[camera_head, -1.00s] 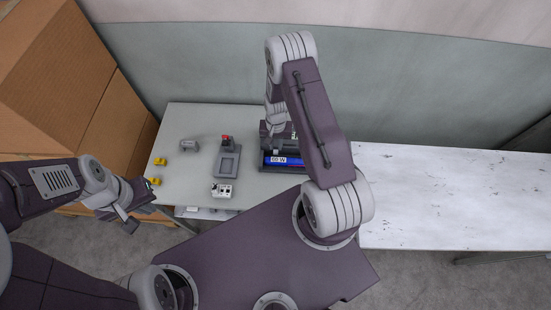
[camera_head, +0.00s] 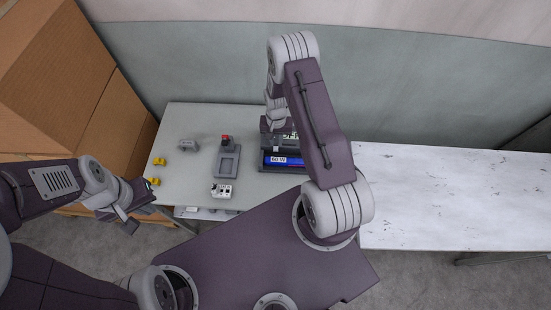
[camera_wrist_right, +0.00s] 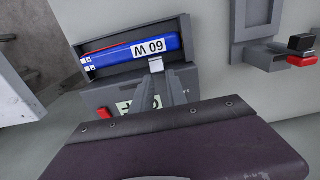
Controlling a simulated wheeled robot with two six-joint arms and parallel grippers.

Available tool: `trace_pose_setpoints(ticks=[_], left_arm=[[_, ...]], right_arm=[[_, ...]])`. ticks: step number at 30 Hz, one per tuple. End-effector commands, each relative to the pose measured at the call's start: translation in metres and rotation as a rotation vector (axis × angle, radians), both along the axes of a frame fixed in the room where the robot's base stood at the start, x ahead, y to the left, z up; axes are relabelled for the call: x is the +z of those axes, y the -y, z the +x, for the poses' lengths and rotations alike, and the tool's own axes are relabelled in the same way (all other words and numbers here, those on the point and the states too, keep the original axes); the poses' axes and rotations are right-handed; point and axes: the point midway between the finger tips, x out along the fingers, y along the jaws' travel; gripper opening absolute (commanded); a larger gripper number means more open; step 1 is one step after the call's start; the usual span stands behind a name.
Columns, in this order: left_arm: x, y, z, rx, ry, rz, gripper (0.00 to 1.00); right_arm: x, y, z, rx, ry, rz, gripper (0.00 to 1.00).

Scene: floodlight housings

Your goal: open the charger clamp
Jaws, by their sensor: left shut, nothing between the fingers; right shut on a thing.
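The charger is a dark grey box (camera_head: 267,169) on the grey table in the head view. A blue bar labelled 60 W (camera_head: 283,161) lies in its tray; it also shows in the right wrist view (camera_wrist_right: 113,50). My right gripper (camera_wrist_right: 165,77) is shut on a small pale piece (camera_wrist_right: 156,64) at the tray's edge, beside the blue bar. This piece looks like the clamp, but its exact shape is partly hidden by the fingers. In the head view my right arm covers that gripper. My left gripper (camera_head: 148,193) is shut and empty near the table's front left corner.
A grey fixture (camera_head: 227,166) with a red-tipped part (camera_head: 227,139) stands left of the charger. A small grey block (camera_head: 189,144), yellow pieces (camera_head: 159,161) and a white socket box (camera_head: 222,190) are also on the table. A bare white table (camera_head: 450,200) is at the right.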

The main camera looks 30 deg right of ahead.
Motion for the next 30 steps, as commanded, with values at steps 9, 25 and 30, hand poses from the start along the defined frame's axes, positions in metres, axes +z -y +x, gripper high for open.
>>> trace_pose_setpoints(ticks=[9, 25, 30], left_arm=[[-0.0016, 0.0, 0.0001, 0.0, 0.0, 0.0, 0.0], [-0.0058, 0.0, 0.0, 0.0, 0.0, 0.0, 0.0], [-0.0058, 0.0, 0.0, 0.0, 0.0, 0.0, 0.0]], right_arm=[[0.0006, 0.0023, 0.0049, 0.0, 0.007, -0.002, 0.0], [0.001, 0.0067, 0.0114, 0.001, 0.003, -0.001, 0.0], [0.0009, 0.0065, 0.011, 0.0, 0.002, 0.0, 0.27]])
